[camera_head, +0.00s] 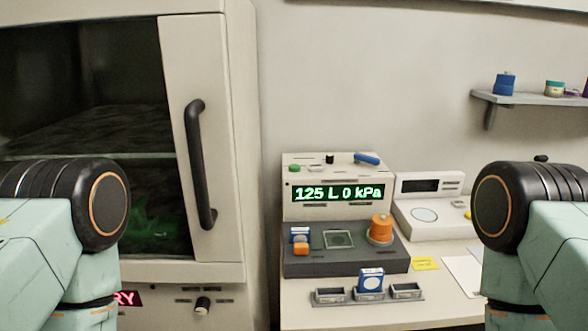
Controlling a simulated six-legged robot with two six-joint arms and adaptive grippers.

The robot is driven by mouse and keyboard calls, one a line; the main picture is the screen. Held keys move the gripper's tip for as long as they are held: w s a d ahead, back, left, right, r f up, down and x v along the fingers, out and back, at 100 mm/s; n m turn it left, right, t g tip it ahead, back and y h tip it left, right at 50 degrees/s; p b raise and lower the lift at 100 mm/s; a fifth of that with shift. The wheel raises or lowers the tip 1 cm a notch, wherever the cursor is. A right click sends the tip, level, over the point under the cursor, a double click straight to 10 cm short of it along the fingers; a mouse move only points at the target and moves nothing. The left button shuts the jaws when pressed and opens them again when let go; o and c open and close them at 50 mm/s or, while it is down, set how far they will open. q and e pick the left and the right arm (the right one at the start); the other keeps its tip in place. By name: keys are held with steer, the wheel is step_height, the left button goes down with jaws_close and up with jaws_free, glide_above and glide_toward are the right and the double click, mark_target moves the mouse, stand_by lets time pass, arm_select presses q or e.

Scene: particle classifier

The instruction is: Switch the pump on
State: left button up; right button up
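A beige device (335,210) with a lit green display (337,193) reading "125 L 0 kPa" stands on the bench; I take it to be the pump unit. On its top are a green button (294,168), a small black knob (329,159) and a blue lever (367,158) lying slanted. I cannot tell which of these is the pump switch. My left and right arms show only as large joints at the left and right edges. Both grippers are out of view, and neither arm visibly touches the device.
The dark front base (300,267) carries an orange knob-like part (381,229). A slotted tray (335,298) with a blue-and-white box (371,282) lies in front. A white scale (432,221) stands right; a tall cabinet with black handle (198,165) stands left. A shelf (530,98) hangs upper right.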

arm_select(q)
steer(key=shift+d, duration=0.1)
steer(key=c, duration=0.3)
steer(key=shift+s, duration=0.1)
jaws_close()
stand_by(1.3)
